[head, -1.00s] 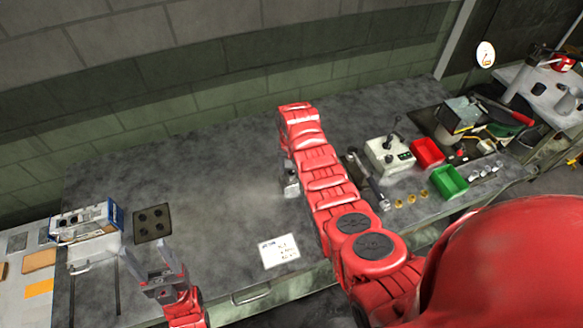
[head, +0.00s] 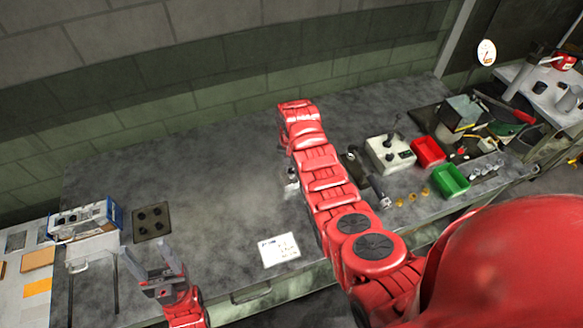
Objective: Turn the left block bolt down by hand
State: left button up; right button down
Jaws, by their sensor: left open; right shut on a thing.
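My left gripper (head: 158,270) is open and empty over the front left part of the bench, pointing up and away from me. My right arm reaches across the middle of the bench. Its gripper (head: 291,181) is mostly hidden behind the red arm links, with only a small grey part showing at their left side. What it holds is hidden. I cannot make out the left block or its bolt; the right arm covers that part of the bench.
A dark plate with several holes (head: 152,222) and a blue-white box (head: 86,219) are at the left. A white paper card (head: 279,250) lies at the front. The bench's left middle is clear.

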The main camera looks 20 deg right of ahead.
jog(key=m+b, duration=0.3)
jog(key=m, duration=0.1)
jog(key=m+b, duration=0.1)
jog(key=b, duration=0.1)
jog(key=shift+f+m+b, duration=0.3)
jog(key=shift+m+b, duration=0.05)
jog(key=shift+m, duration=0.05)
jog(key=m+b, duration=0.2)
jog(key=shift+r+m, duration=0.1)
jog(key=shift+m, duration=0.3)
jog(key=m, duration=0.2)
jog(key=shift+r+m, duration=0.15)
jog(key=shift+m, duration=0.25)
jog(key=m, duration=0.5)
jog(key=shift+w, duration=0.1)
jog(key=shift+r+m, duration=0.1)
jog(key=shift+m, duration=0.3)
jog(key=c, duration=0.6)
grip_release()
jog(key=shift+c, duration=0.2)
